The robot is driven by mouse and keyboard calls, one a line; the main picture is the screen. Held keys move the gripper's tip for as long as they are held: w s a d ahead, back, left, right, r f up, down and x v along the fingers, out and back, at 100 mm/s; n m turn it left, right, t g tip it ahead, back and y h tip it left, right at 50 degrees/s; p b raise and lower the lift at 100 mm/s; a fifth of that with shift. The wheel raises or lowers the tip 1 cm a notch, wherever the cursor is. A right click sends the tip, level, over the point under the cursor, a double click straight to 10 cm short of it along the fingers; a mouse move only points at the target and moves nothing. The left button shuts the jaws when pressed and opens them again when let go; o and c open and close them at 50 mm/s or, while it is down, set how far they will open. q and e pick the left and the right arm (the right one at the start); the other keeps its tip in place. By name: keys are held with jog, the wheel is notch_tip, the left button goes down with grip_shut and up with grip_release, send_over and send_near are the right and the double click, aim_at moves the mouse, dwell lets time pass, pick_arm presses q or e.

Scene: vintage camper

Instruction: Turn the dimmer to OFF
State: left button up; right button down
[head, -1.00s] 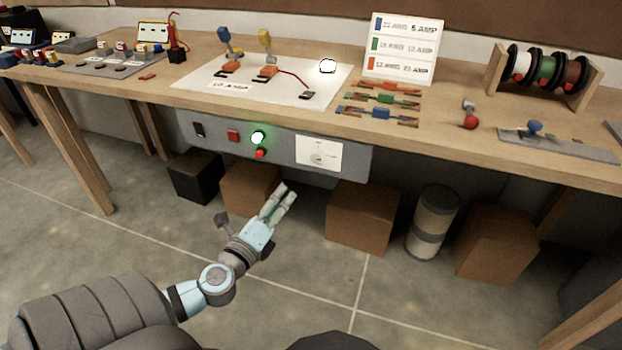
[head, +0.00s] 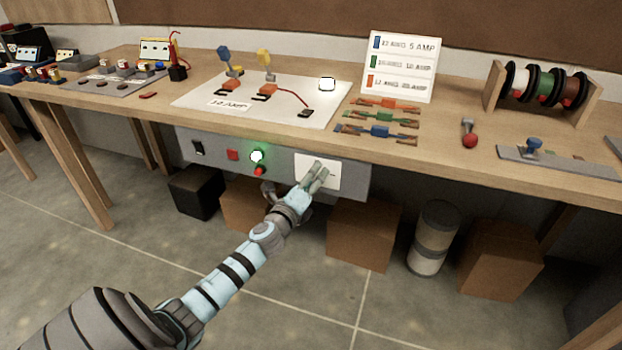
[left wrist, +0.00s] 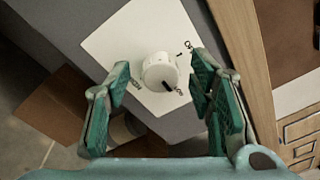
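The dimmer is a round white knob (left wrist: 160,72) on a square white plate (left wrist: 118,38). In the left wrist view a dark pointer mark on the knob faces the lower right, towards a small label. Another label at the upper right begins with O and is partly hidden by a finger. My left gripper (left wrist: 158,100) is open, its green fingers on either side of the knob with gaps visible. In the head view the left gripper (head: 318,174) is in front of the plate (head: 334,176) and hides the knob. My right gripper is not in view.
The grey panel (head: 215,150) under the bench edge also bears a black switch (head: 198,148), a red button (head: 232,155), a lit green lamp (head: 257,156) and a red knob (head: 260,171). The wooden bench top (head: 440,135) overhangs it. Boxes (head: 362,235) stand below.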

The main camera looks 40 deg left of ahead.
pick_arm(q)
jog(key=c, duration=1.1)
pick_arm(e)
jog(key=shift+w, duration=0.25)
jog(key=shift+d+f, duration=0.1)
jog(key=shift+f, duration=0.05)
